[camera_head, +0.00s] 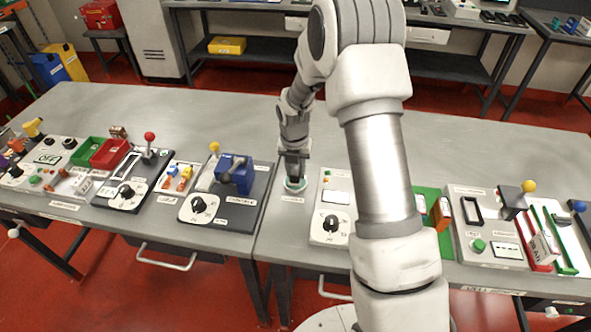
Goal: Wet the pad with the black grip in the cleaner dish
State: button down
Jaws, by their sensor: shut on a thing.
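My gripper (294,170) points down at the near edge of the grey bench, left of the picture's centre. It is shut on the pad with the black grip, which is small and mostly hidden by the fingers here. Right under it is the cleaner dish (295,187), a small round dish with a pale and green rim. The pad is at or just over the dish; I cannot tell whether it touches the inside.
Left of the dish stands a dark panel with a blue block (235,174) and a dial. Right of it is a pale panel with a black dial (331,223). My arm hides part of the bench. The bench behind the dish is clear.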

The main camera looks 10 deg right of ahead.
aim_at(296, 168)
jog(key=shift+f+b, duration=0.35)
jog(key=shift+f, duration=0.25)
dwell(1.1)
jog(key=shift+r, duration=0.1)
jog(key=shift+r+p, duration=2.6)
jog(key=shift+r, duration=0.9)
